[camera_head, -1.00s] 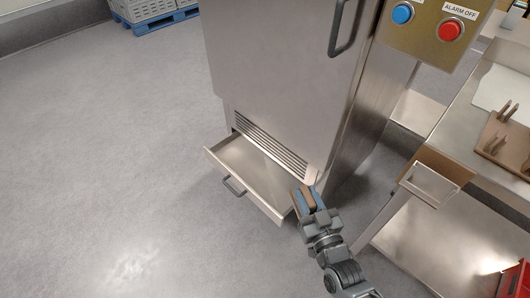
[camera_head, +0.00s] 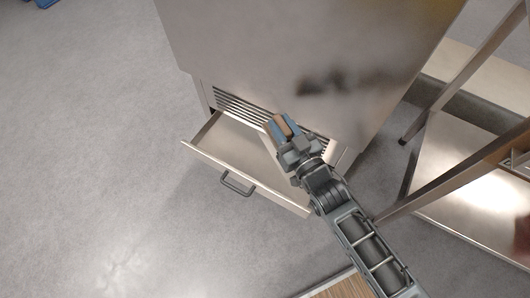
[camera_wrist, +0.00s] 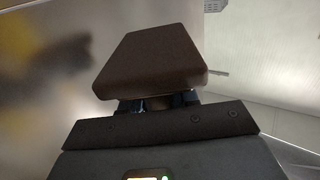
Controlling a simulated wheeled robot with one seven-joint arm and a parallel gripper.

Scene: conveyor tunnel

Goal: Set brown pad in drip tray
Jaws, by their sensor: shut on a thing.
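The brown pad (camera_wrist: 152,62) is a thick block held at the end of my gripper; it fills the middle of the wrist view. In the head view the pad (camera_head: 283,124) shows between the blue-edged fingers of my gripper (camera_head: 280,127), which is shut on it. The drip tray (camera_head: 232,146) is a shallow metal drawer pulled out at the bottom of the steel cabinet, with a dark handle on its front. My gripper and the pad appear over the tray's right back part, near the vent slats. Their height above the tray is hard to tell. My arm hides the tray's right end.
The steel cabinet (camera_head: 300,60) rises right behind the tray, with vent slats (camera_head: 240,108) low on its front. A metal table frame (camera_head: 455,170) with a lower shelf stands at right.

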